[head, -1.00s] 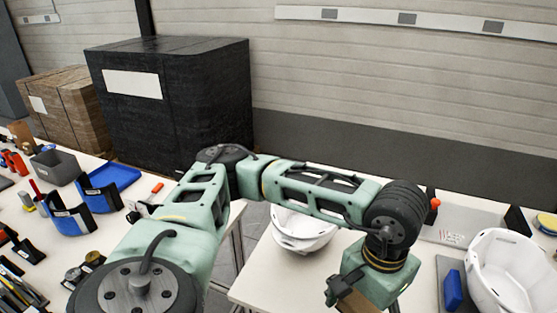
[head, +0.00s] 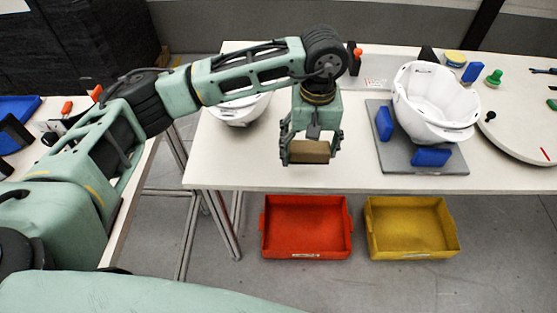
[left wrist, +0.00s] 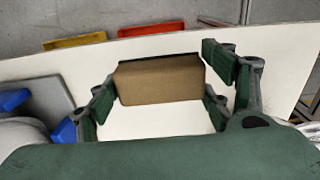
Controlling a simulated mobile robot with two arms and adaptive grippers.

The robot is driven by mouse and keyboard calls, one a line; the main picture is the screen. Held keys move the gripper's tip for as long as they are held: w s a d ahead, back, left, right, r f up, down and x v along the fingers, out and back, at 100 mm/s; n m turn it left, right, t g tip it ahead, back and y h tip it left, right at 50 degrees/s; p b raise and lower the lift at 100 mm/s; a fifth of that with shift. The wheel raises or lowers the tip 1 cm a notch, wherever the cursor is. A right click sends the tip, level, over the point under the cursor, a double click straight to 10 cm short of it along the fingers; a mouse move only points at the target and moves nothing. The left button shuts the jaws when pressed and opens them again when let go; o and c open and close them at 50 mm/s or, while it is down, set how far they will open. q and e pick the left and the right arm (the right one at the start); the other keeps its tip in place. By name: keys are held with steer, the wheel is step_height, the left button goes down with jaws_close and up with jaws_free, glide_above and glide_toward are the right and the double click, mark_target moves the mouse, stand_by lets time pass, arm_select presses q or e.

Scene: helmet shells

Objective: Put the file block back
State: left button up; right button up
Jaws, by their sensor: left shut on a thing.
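The file block (head: 309,152) is a brown box-shaped block. My left gripper (head: 311,144) is shut on it, one finger at each end, above the front part of the white table (head: 260,177). In the left wrist view the block (left wrist: 158,80) sits between the fingers of my left gripper (left wrist: 165,88), with the white table top below. I cannot tell the exact gap between block and table. My right gripper is not in view.
A white helmet shell (head: 432,100) stands on a grey plate (head: 398,160) between blue blocks (head: 431,157). Another white shell (head: 238,110) is left of the gripper. A red bin (head: 306,228) and yellow bin (head: 412,228) are on the floor. A round turntable (head: 530,125) is at right.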

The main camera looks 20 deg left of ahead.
arm_select(q)
steer(key=p, duration=0.2)
glide_above(279, 169)
step_height(279, 169, down, 4)
steer(key=shift+f, duration=0.1)
step_height(279, 169, down, 4)
steer(key=shift+s+r+p, duration=0.1)
steer(key=shift+r+p, duration=0.05)
steer(key=shift+p, duration=0.35)
steer(key=shift+f, duration=0.25)
steer(key=shift+a, duration=0.1)
steer(key=shift+f, duration=0.1)
steer(key=shift+f+b, duration=0.15)
steer(key=shift+b, duration=0.2)
steer(key=o, duration=1)
